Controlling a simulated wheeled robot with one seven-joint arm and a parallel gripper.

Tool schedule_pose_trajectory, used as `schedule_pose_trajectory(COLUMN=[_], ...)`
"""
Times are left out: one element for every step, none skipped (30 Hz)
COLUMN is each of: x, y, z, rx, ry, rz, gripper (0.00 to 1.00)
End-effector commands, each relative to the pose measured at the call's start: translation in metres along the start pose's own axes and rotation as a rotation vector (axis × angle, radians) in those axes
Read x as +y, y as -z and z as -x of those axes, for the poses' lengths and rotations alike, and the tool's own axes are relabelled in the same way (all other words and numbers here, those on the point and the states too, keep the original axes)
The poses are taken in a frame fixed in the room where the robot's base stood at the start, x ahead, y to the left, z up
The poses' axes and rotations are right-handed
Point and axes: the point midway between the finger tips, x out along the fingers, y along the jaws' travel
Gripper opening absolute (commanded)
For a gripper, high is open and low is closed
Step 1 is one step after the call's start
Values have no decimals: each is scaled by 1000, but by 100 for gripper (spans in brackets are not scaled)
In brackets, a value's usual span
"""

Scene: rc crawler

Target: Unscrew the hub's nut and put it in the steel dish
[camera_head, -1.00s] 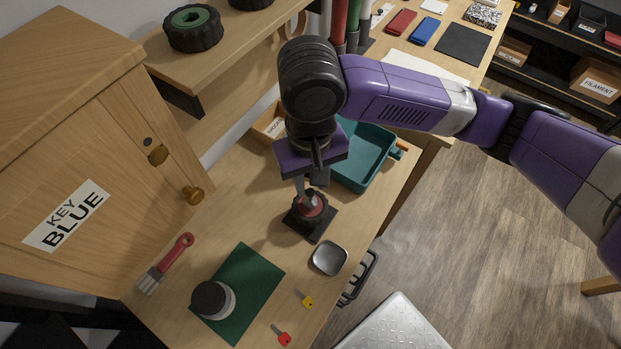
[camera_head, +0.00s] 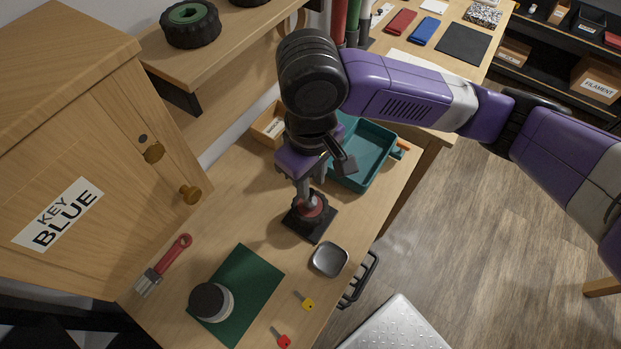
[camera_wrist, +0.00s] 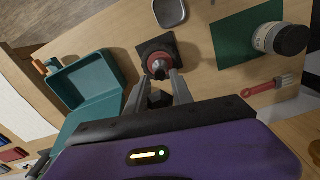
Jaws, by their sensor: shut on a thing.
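The hub (camera_head: 314,209) is a red disc in a dark ring on a black square base on the bench. It also shows in the wrist view (camera_wrist: 158,48). My gripper (camera_head: 308,199) points down over the hub. In the wrist view its two fingers (camera_wrist: 158,76) close in at the hub's middle, around a small grey nut (camera_wrist: 157,67). The fingers hide most of the nut, and I cannot tell how far it is along its thread. The steel dish (camera_head: 329,260) sits in front of the hub, empty; it also shows in the wrist view (camera_wrist: 170,12).
A teal tray (camera_head: 362,158) and a small labelled wooden box (camera_head: 270,125) stand behind the hub. A green mat (camera_head: 252,285) carries a dark-lidded jar (camera_head: 211,301). A red-handled brush (camera_head: 163,265), a yellow key (camera_head: 304,300) and a red key (camera_head: 281,338) lie nearby. A wooden cabinet (camera_head: 70,130) stands left.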

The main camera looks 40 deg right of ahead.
Motion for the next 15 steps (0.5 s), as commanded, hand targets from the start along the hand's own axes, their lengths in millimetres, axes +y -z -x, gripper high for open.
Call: schedule_pose_trajectory(x=[-1, -1, -1, -1, -1, -1, -1, -1, -1, 0, 0, 0, 0, 0, 0], y=[0, 0, 0, 0, 0, 0, 0, 0, 0, 0, 0, 0, 0, 0, 0], z=[-1, 0, 0, 0, 0, 0, 0, 0, -1, -1, -1, -2, -2, -2, -1], rx=[-2, -2, -2, -2, -2, -2, -2, -2, -2, -2, -2, -2, -2, -2, -2], ry=[1, 1, 1, 1, 1, 1, 1, 1, 1, 1, 1, 1, 1, 1, 0], rz=[17, 21, 22, 21, 21, 20, 20, 21, 29, 44, 66, 104, 135, 164, 198], gripper=[0, 0, 0, 0, 0, 0, 0, 0, 0, 0, 0, 0, 0, 0, 0])
